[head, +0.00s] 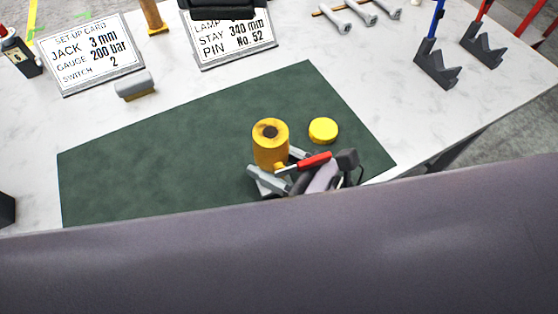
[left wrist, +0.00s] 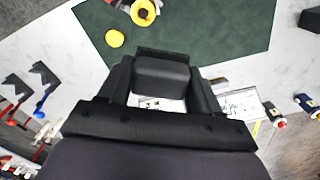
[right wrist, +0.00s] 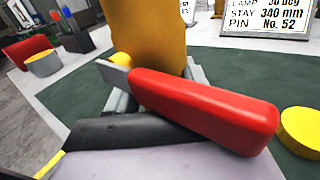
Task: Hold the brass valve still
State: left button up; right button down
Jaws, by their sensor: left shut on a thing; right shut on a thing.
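My left gripper (left wrist: 162,90) is shut on a dark block (left wrist: 162,75), away from the valve.
A round yellow cap (head: 323,130) lies right of the cylinder. Dark V-shaped stands (head: 436,66) are at right. The mat's left side is clear. My arm covers the foreground.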

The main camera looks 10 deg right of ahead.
pick_arm(q)
jog(key=shift+f, duration=0.1)
pick_arm(e)
jog(key=shift+x, duration=2.4)
pick_arm(q)
jog(key=shift+f, duration=0.1)
pick_arm(e)
jog(key=shift+f, duration=0.2)
pick_arm(q)
jog(key=shift+f+b, duration=0.65)
jog(key=shift+b, duration=0.2)
pick_arm(e)
jog(key=shift+f, duration=0.7)
pick_arm(q)
jog(key=shift+f, duration=0.15)
pick_arm(e)
jog(key=shift+f, duration=0.15)
jog(key=shift+s+f, duration=0.1)
jog(key=shift+f, duration=0.15)
jog(key=shift+c, duration=2.3)
grip_release()
jog(key=shift+f, duration=0.15)
jog(key=c, duration=1.1)
